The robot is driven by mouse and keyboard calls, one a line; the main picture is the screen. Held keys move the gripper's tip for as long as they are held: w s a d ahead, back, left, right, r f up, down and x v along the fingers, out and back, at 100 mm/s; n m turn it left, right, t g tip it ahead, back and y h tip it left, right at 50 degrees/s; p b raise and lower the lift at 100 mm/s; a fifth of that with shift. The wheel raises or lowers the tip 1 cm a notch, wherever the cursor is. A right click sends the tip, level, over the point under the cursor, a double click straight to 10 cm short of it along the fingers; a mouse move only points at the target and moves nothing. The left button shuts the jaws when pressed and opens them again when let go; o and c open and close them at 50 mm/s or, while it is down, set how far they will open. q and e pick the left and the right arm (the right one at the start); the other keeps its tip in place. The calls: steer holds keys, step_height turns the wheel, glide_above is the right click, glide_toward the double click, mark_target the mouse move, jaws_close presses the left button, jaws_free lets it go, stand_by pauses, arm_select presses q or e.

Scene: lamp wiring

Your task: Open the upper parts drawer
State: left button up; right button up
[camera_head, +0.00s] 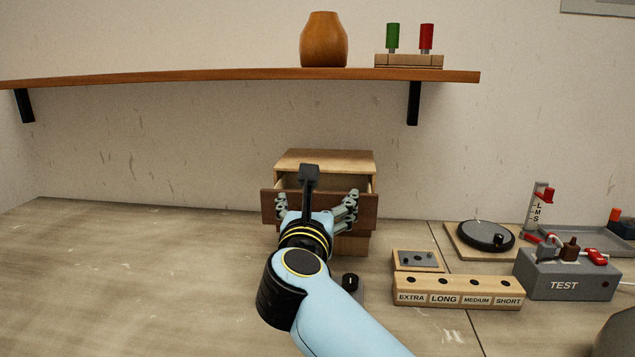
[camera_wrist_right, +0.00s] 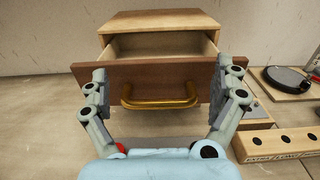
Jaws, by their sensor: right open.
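The wooden drawer cabinet (camera_head: 325,160) stands on the table against the wall. Its upper drawer (camera_head: 268,205) is pulled partly out, and the inside shows above its dark front in both views. In the right wrist view the drawer front (camera_wrist_right: 150,73) carries a brass handle (camera_wrist_right: 160,103). My right gripper (camera_head: 317,205) is in front of the drawer; in the right wrist view its open fingers (camera_wrist_right: 165,95) stand wide on either side of the handle, apart from it. The lower part of the cabinet is mostly hidden by my right arm. My left gripper is not in view.
Right of the cabinet are a labelled wooden block (camera_head: 458,291) with holes, a small plate (camera_head: 418,260), a grey TEST box (camera_head: 565,276) and a round black dial (camera_head: 486,236). A shelf (camera_head: 200,76) with a vase (camera_head: 324,40) hangs above. The table's left side is clear.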

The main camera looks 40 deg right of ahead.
step_height(320, 180, up, 7)
steer(key=shift+f, duration=0.1)
stand_by(0.7)
